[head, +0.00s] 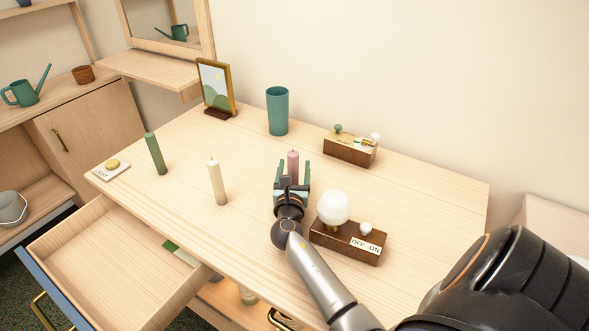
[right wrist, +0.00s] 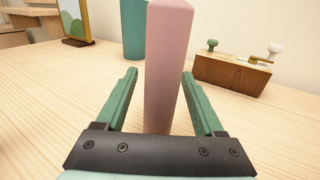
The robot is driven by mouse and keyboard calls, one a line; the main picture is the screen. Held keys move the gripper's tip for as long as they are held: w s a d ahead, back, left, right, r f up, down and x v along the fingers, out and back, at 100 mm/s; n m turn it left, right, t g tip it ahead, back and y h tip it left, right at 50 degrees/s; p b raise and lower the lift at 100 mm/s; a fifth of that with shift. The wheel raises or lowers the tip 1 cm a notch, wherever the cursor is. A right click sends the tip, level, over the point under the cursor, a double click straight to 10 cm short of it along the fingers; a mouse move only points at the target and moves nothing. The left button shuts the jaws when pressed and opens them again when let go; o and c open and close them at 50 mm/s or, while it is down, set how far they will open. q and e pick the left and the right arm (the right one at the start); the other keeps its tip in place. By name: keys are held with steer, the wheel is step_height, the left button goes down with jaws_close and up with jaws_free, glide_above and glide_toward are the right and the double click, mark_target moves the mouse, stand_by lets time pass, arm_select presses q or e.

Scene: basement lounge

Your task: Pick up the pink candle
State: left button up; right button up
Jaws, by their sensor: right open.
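The pink candle (head: 293,160) stands upright on the light wooden desk (head: 400,195), partly hidden behind my right gripper in the head view. My right gripper (head: 292,172) is open, with its green fingers on either side of the candle. In the right wrist view the candle (right wrist: 167,75) rises between the two fingers (right wrist: 160,95), with a visible gap on both sides. My left gripper cannot be made out in the head view.
A lamp box with a white globe (head: 333,207) stands close right of my right gripper. A cream candle (head: 217,182) and a green candle (head: 155,153) stand left. A teal cup (head: 277,111), picture frame (head: 216,88) and wooden box (head: 349,149) stand behind. An open drawer (head: 110,262) juts out front left.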

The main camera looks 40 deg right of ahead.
jaws_close()
stand_by(0.5)
